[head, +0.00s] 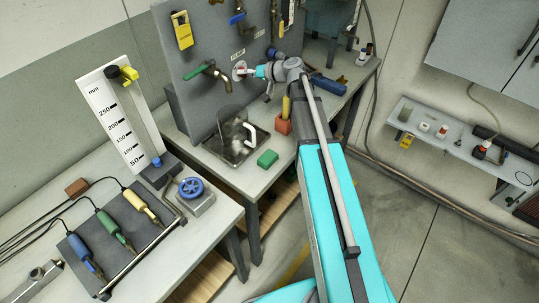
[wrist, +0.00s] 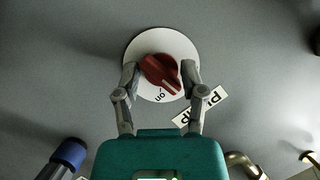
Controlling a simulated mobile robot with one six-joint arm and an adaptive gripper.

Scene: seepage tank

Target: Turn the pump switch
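The pump switch is a red knob (wrist: 157,71) on a round white dial (wrist: 160,44), fixed to an upright grey panel. A pale mark on the knob points to the lower right in the wrist view, beside an upside-down "on" mark. In the head view the switch (head: 240,70) is small and partly covered by my gripper (head: 259,71). In the wrist view my gripper (wrist: 159,75) has its fingers apart, one on each side of the knob. I cannot tell whether either finger touches it.
A brass tap (head: 214,73) sticks out left of the switch, above a clear vessel (head: 232,124) in a metal tray. A yellow padlock-like tag (head: 182,30) hangs on the panel.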

